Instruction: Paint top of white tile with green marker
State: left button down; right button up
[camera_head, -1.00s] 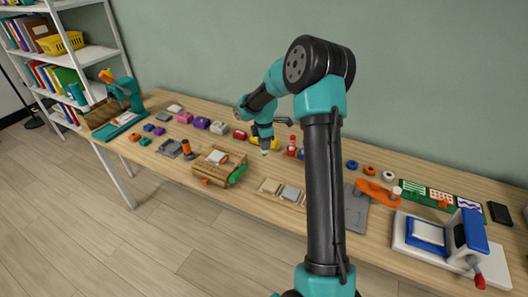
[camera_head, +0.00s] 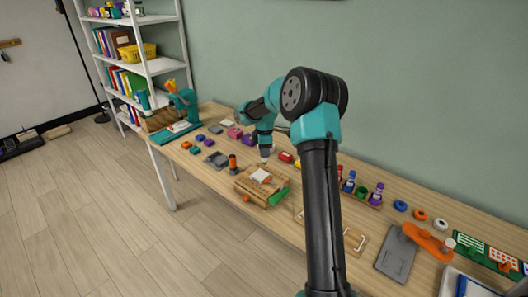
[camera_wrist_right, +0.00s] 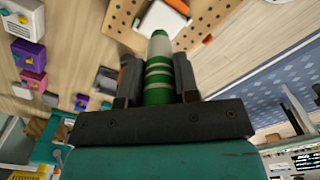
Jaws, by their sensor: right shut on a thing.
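The white tile (camera_head: 261,176) lies on a wooden pegboard block (camera_head: 250,188) near the table's front edge. My right gripper (camera_head: 264,150) is just behind and above the tile. In the right wrist view, my right gripper (camera_wrist_right: 157,85) is shut on the green marker (camera_wrist_right: 158,72), which has green and pale bands and a rounded green end pointing toward the tile (camera_wrist_right: 163,18). The tile's visible part looks white. Whether the marker touches it cannot be told. My left gripper is not in view.
An orange-and-black cylinder (camera_head: 232,162) stands left of the block, by a grey holder (camera_head: 216,160). A green part (camera_head: 279,196) sits at the block's right side. Several small coloured items lie behind. Colourful bottles (camera_head: 362,191) stand to the right. A teal machine (camera_head: 185,105) is at the far left.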

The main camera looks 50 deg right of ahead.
aim_at(264, 162)
jog(key=shift+f, duration=0.2)
jog(key=shift+f, duration=2.4)
jog(key=shift+f, duration=0.45)
jog(key=shift+w, duration=0.65)
jog(key=shift+w, duration=0.15)
jog(key=shift+w, duration=0.45)
jog(key=shift+a, duration=0.2)
